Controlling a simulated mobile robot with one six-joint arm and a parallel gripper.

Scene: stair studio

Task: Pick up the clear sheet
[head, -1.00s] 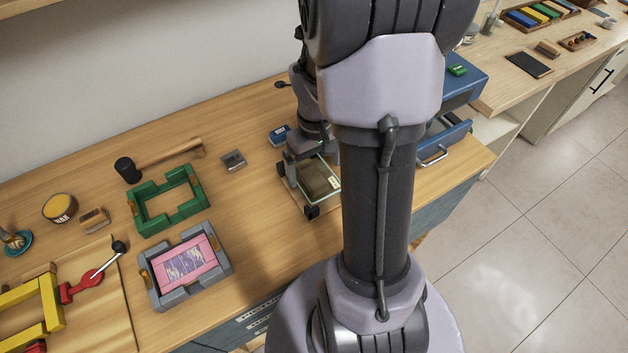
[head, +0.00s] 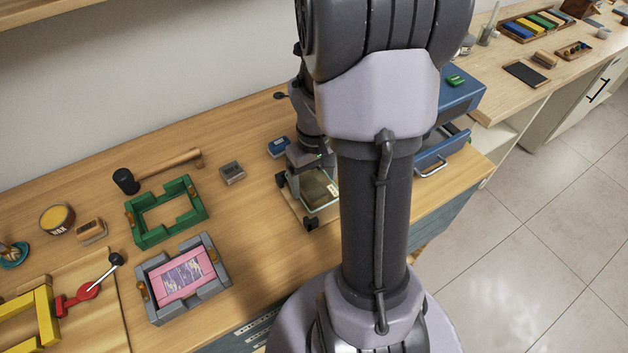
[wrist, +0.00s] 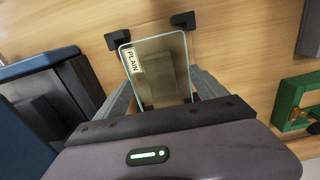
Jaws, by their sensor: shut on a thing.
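The clear sheet (wrist: 158,72) is a see-through plate with pale green edges and a "PLAIN" label at one corner in the wrist view. It also shows in the head view (head: 320,188), partly behind my arm. My gripper (wrist: 165,88) is shut on its near part, with grey fingers on either side. Brownish surface shows through the sheet. Dark corner blocks (wrist: 183,20) of a wooden base lie just past its far edge. The gap between sheet and base is too small to judge. In the head view my arm hides part of the gripper.
A blue drawer unit (head: 462,92) with an open drawer stands right of the sheet. A green frame (head: 165,212), a grey frame with a pink print (head: 182,277), a mallet (head: 127,181) and a small grey block (head: 232,172) lie left. Bare wood separates them from the base.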

